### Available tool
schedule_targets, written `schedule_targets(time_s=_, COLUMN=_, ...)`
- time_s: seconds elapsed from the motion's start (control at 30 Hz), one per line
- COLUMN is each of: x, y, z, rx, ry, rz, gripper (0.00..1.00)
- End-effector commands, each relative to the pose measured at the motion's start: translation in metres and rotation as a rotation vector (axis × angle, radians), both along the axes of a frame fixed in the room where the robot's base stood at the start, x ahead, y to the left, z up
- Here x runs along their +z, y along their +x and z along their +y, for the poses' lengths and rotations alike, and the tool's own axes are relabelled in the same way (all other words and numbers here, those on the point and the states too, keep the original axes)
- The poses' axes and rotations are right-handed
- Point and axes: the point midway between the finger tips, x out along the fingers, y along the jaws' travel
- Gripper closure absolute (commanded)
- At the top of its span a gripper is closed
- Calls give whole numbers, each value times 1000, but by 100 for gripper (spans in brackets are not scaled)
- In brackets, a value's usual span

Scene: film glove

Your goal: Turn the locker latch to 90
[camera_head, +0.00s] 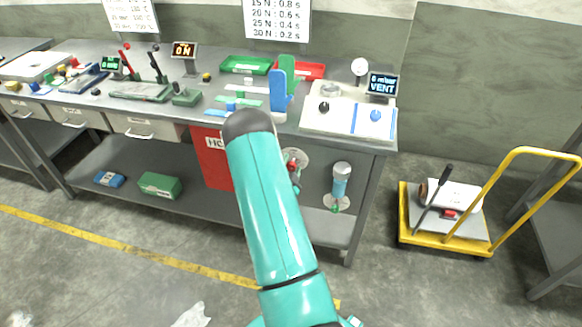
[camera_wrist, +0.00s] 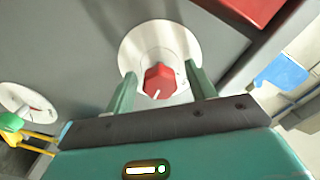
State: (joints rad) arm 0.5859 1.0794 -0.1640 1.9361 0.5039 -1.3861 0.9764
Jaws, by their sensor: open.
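A red faceted knob (camera_wrist: 158,78) with a white pointer line sits at the centre of a round white plate (camera_wrist: 160,42) on a grey panel. I take it for the latch, though no label shows. The pointer line points down and slightly left in the wrist view. My gripper (camera_wrist: 160,73) is open, with one green finger on each side of the knob. Gaps show between the fingers and the knob, and nothing is held. In the head view, the white plate (camera_head: 300,157) shows below the bench top, partly hidden by my arm.
A red box (camera_head: 214,160) with partly hidden lettering hangs left of my arm. Another round white plate (camera_wrist: 22,103) with a green and yellow fitting is at the wrist view's left. A clear cylinder (camera_head: 341,178) stands to the right. A yellow trolley (camera_head: 402,218) is on the floor.

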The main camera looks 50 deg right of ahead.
Motion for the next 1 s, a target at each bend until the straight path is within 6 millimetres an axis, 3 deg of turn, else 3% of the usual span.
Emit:
schedule_targets(time_s=0.17, x=-1, y=-6, z=13, rx=0, ry=3, rz=1, gripper=45)
schedule_targets(time_s=0.7, x=-1, y=-48, z=114, rx=2, ry=2, rz=2, gripper=45)
schedule_targets(time_s=1.0, x=0, y=-55, z=127, rx=0, ry=0, rz=0, gripper=45)
